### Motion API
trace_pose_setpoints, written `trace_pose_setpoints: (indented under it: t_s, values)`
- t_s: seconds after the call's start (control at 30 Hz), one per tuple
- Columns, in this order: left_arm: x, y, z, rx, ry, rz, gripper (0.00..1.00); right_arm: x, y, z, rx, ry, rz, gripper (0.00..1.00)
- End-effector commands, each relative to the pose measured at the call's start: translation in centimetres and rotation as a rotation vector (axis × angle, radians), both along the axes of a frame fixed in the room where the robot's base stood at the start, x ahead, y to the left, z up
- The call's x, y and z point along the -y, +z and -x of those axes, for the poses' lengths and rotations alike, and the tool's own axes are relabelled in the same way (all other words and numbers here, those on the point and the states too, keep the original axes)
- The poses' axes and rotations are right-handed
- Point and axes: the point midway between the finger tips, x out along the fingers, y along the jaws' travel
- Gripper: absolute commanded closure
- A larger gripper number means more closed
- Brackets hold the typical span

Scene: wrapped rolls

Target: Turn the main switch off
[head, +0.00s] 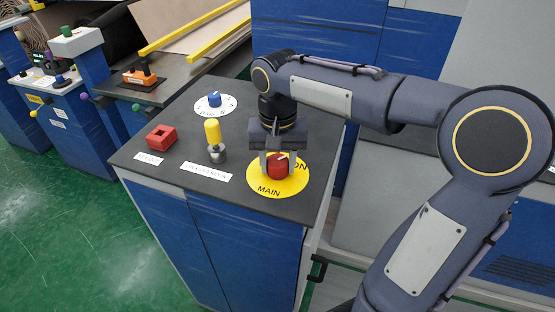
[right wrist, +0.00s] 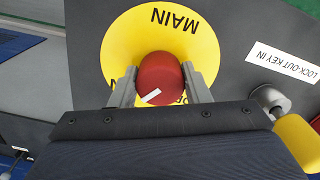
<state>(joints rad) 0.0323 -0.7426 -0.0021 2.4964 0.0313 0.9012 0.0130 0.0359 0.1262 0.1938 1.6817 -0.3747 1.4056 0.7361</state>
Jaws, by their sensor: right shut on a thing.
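The main switch is a red round knob (head: 278,168) on a yellow disc (head: 262,188) marked MAIN, on the dark top of the blue cabinet. ON shows at the disc's right side in the head view. A white mark on the knob points up and right there, near ON. My right gripper (head: 277,162) reaches down from above, its fingers shut on the knob's two sides. The right wrist view shows the red knob (right wrist: 160,78) between both fingers, with the yellow disc (right wrist: 125,45) behind; other lettering is partly covered. My left gripper is out of view.
On the same cabinet top (head: 180,182) are a yellow-handled lock-out key (head: 213,133), a red square block (head: 161,137) and a blue dial (head: 214,98). More control cabinets stand at the left. Green floor (head: 60,230) is clear at the lower left.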

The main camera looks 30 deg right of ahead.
Motion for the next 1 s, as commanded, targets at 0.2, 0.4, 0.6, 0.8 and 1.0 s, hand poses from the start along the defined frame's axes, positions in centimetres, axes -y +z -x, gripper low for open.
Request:
trace_pose_setpoints:
  t_s: [0.2, 0.4, 0.6, 0.8, 1.0]
  values:
    - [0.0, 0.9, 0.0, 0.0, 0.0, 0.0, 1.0, 0.0, 0.2, 0.0, 0.0, 0.192, 0.001, 0.8]
    - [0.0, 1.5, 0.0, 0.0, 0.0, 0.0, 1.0, 0.1, 0.2, 0.0, 0.0, 0.383, 0.001, 0.8]
    - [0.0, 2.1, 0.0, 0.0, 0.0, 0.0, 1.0, 0.2, 0.2, 0.0, 0.001, 0.572, 0.002, 0.8]
    - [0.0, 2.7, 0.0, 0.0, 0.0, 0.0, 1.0, 0.2, 0.2, 0.0, 0.001, 0.761, 0.001, 0.8]
    - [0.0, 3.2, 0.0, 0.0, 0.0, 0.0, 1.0, 0.3, 0.2, 0.0, 0.001, 0.951, 0.001, 0.8]
